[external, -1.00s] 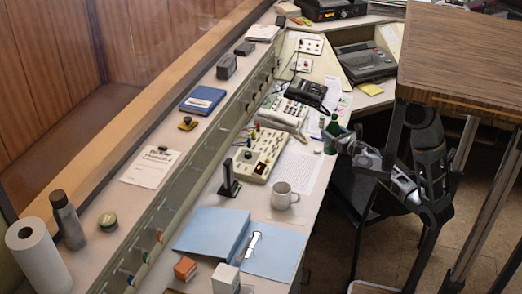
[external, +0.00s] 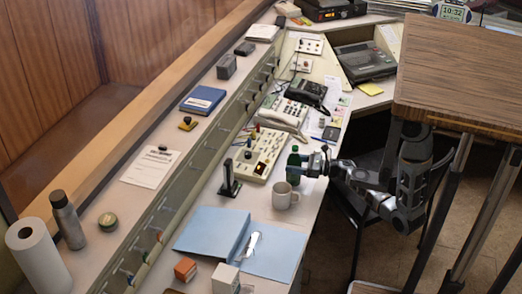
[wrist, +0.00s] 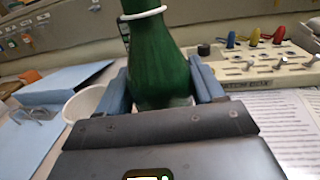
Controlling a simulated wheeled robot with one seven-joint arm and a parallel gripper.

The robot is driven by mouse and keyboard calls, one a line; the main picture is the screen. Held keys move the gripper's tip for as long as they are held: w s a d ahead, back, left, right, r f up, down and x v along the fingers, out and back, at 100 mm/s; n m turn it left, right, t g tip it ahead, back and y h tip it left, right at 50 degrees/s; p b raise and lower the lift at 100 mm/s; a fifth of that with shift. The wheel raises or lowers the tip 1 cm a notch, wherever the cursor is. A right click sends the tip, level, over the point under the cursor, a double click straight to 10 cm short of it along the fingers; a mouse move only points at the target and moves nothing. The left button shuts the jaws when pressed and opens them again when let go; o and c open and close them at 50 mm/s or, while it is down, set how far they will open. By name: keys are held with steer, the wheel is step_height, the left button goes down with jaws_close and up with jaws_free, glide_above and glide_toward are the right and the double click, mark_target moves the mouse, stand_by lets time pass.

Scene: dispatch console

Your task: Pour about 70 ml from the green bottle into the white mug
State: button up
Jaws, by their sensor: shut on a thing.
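The green bottle (external: 293,166) is in my gripper (external: 303,162) and looks about upright, just behind the mug in the external view. In the wrist view the bottle (wrist: 160,58) stands between the two fingers of my gripper (wrist: 162,84), which is shut on it. The white mug (external: 281,199) stands upright on the desk, in front of the bottle, with its handle to the right. Part of the mug's rim (wrist: 84,104) shows left of the bottle in the wrist view; the rest is hidden by the gripper. The mug's inside is not clear to see.
A button panel (external: 258,157) and a black upright stand (external: 230,180) are left of the bottle. An open blue folder (external: 275,255) lies in front of the mug. A telephone (external: 283,116) stands behind. The wooden tabletop (external: 460,80) is above my arm at right.

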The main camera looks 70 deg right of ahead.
steer(key=shift+w+a+f+n+y, duration=0.15)
steer(key=shift+w+a+n+y, duration=0.1)
steer(key=shift+a+y, duration=0.1)
steer(key=shift+w+a+f+n+y, duration=0.1)
steer(key=shift+a+f+n+y, duration=0.05)
steer(key=shift+a+n+y, duration=0.15)
steer(key=shift+a+r+n+h, duration=0.1)
steer(key=shift+r+n+h, duration=0.05)
steer(key=shift+n+h, duration=0.1)
